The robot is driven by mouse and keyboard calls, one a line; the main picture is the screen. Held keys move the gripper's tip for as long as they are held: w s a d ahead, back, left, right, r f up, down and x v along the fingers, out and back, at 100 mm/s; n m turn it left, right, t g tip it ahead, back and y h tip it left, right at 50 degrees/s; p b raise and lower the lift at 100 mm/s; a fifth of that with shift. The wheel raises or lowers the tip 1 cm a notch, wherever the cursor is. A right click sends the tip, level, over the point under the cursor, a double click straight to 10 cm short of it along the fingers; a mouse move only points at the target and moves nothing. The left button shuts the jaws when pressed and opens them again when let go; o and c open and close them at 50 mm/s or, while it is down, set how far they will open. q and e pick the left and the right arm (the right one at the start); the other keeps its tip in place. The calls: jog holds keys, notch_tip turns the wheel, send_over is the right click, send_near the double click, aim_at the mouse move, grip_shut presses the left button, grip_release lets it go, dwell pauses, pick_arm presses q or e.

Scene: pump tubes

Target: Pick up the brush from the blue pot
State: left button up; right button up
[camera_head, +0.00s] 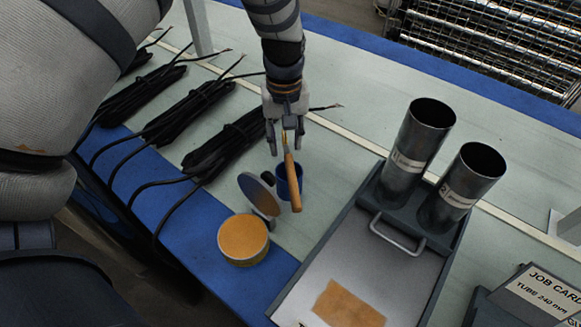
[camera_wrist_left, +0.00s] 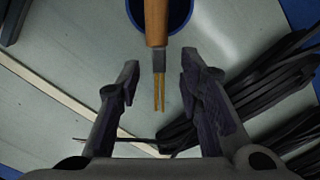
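The blue pot (camera_head: 281,187) stands on the pale bench; in the left wrist view part of the pot (camera_wrist_left: 180,12) shows at the top. The brush has a wooden handle (camera_head: 293,185), a metal ferrule and thin yellowish prongs or bristles. In the head view its handle crosses in front of the pot, with the bristle end toward my gripper. The brush (camera_wrist_left: 156,25) also shows in the wrist view, upper middle. My left gripper (camera_head: 285,150) is open, its fingers on either side of the brush with visible gaps (camera_wrist_left: 159,72). How the brush rests on the pot is unclear. My right gripper is not in view.
A round tin of orange-brown material (camera_head: 243,241) with its lid (camera_head: 259,194) upright stands beside the pot. Black cable bundles (camera_head: 225,145) lie left. A grey tray (camera_head: 415,283) holds two metal tubes (camera_head: 415,140) and a brown patch (camera_head: 349,305). A job card box (camera_head: 535,295) is right.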

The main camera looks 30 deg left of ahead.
pick_arm(q)
jog(key=shift+f, duration=0.4)
grip_shut()
jog(key=shift+r, duration=0.15)
